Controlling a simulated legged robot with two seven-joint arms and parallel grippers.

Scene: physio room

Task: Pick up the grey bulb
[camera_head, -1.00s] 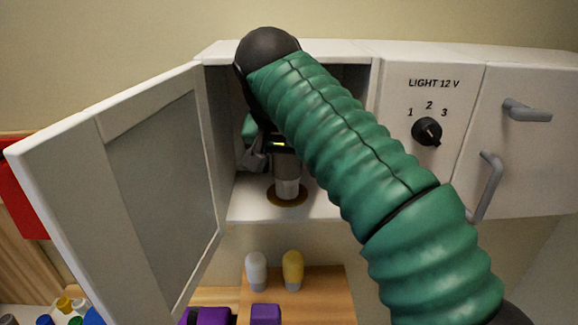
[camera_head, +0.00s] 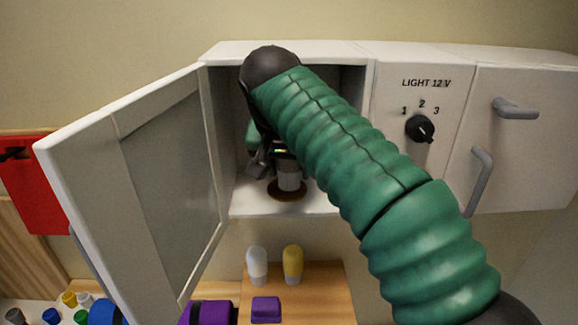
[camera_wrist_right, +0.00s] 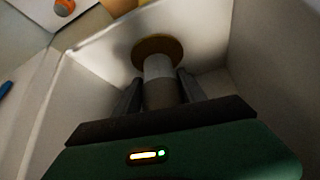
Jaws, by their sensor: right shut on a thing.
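The grey bulb (camera_head: 289,178), with a paler part near the disc, stands upright at the round brown disc (camera_head: 275,192) on the floor of the open cabinet. It also shows in the right wrist view (camera_wrist_right: 158,67), where its end meets the disc (camera_wrist_right: 145,43). My right gripper (camera_wrist_right: 160,90) is inside the cabinet with its fingers on both sides of the bulb, shut on it. In the head view my right gripper (camera_head: 278,165) is partly hidden by its own arm. My left gripper is not in view.
The cabinet door (camera_head: 165,165) stands open on the left. A white bulb (camera_head: 257,263) and a yellow bulb (camera_head: 292,262) stand on a wooden surface (camera_head: 325,290) below. A knob (camera_head: 420,128) is on the right panel. A red box (camera_head: 35,195) hangs at left.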

